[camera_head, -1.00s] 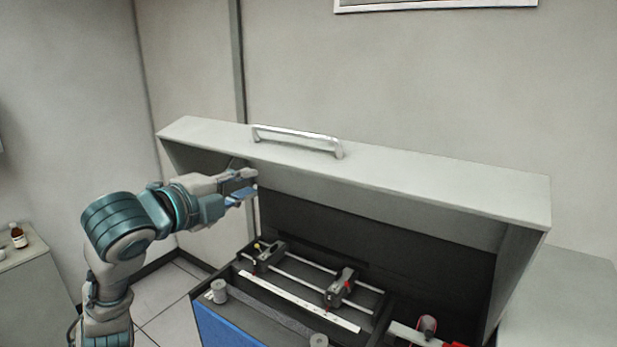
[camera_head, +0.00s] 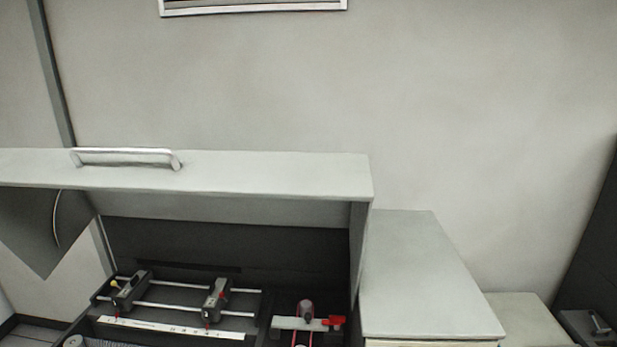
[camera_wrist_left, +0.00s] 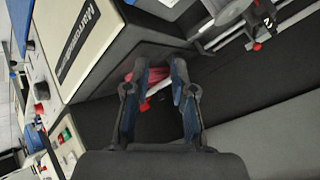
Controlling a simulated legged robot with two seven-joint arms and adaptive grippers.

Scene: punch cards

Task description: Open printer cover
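The grey printer cover (camera_head: 270,178) stands raised over the printer, with a metal handle (camera_head: 126,158) on its upper face. Below it, the dark printer interior (camera_head: 225,245) is exposed, with rails and carriages (camera_head: 215,297) and a white ruler strip (camera_head: 170,328). My left gripper (camera_wrist_left: 159,68) shows only in the left wrist view; its two fingers are apart and hold nothing. Red and white parts of the printer (camera_wrist_left: 150,88) show behind the fingers. My right gripper is in neither view now.
A grey cabinet top (camera_head: 425,275) stands right of the printer, with clear space on it. A lower pale surface (camera_head: 525,320) and a dark device (camera_head: 590,325) lie further right. A framed picture (camera_head: 255,5) hangs on the wall.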

